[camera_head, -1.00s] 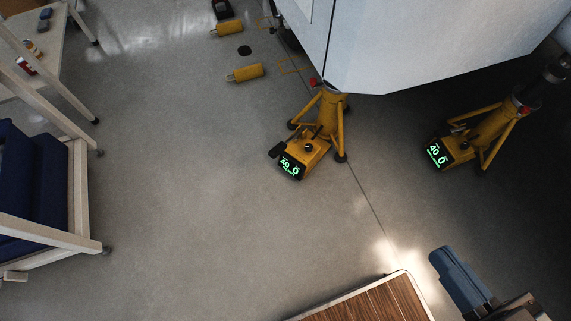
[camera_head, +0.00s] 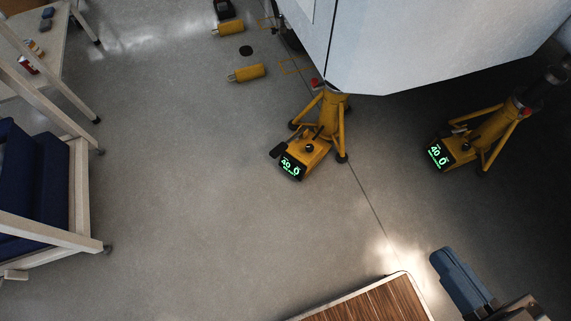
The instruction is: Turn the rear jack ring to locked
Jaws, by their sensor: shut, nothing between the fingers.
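Two yellow tripod jacks stand under the pale grey body of the aircraft. The nearer jack (camera_head: 334,110) is at the centre, with its control box (camera_head: 306,152) showing a green "40" and "0". A small red part (camera_head: 315,83) shows beside its top. The other jack (camera_head: 498,127) is at the right in shadow, with a similar lit box (camera_head: 440,152) and a red band (camera_head: 522,110) near its top. I cannot tell which jack is the rear one, nor read the position of either ring.
The pale hull (camera_head: 425,45) overhangs both jacks. Yellow cylinders (camera_head: 245,73) lie on the floor at the top. A wooden-framed blue chair (camera_head: 85,195) and a table are at the left. A wood-slatted panel (camera_head: 370,302) is at the bottom. Open floor (camera_head: 190,200) lies between.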

